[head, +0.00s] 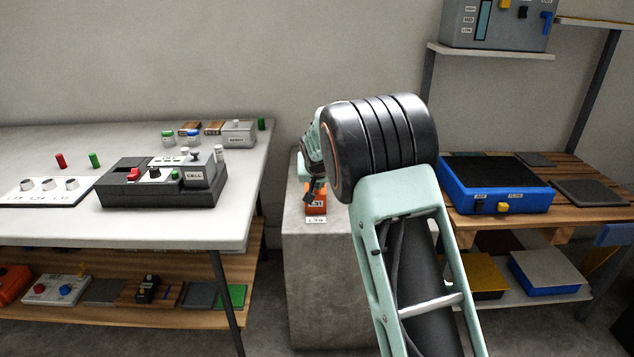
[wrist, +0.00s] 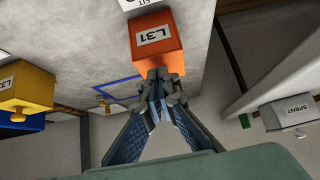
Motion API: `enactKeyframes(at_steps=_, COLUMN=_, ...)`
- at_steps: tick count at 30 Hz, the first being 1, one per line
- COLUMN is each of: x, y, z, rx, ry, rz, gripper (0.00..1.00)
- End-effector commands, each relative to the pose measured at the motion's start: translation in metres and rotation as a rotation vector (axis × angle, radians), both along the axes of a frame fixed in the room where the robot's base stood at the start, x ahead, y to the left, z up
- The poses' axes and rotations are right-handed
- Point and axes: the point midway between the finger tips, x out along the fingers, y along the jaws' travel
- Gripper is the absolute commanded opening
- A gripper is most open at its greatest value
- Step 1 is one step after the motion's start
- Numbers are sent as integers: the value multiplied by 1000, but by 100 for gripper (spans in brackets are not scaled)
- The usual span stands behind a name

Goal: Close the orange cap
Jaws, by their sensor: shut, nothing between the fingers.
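The orange cap, a boxy block labelled L31 (head: 316,205), sits on the concrete pedestal (head: 325,255) in the head view. In the wrist view the same orange block (wrist: 160,42) is at the top centre, just beyond my fingertips. My gripper (wrist: 161,76) is shut and empty, its fingertips together at the block's near edge. I cannot tell whether they touch it. In the head view my gripper (head: 311,190) is small and partly hidden by my wrist, close by the block. Whether the block is fully seated cannot be told.
A white table (head: 60,141) with a dark CELL device (head: 160,190) stands on the left. A grey SPENT box (wrist: 291,112) shows at right in the wrist view. On the right, a blue device with a black top (head: 495,183) rests on a wooden bench.

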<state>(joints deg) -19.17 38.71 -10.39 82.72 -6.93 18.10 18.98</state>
Motion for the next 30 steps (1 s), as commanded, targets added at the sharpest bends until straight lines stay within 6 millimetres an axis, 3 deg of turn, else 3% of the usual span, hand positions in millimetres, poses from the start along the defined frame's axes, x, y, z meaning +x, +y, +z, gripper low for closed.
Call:
enactKeyframes(at_steps=1, x=-5, y=-3, z=-14, rx=-6, ry=25, rz=-4, gripper=0)
enactKeyframes(at_steps=13, x=-5, y=-4, z=-15, rx=-7, ry=25, rz=-5, gripper=0)
enactKeyframes(at_steps=30, x=-3, y=-4, z=5, rx=-5, ry=18, rz=-5, gripper=0)
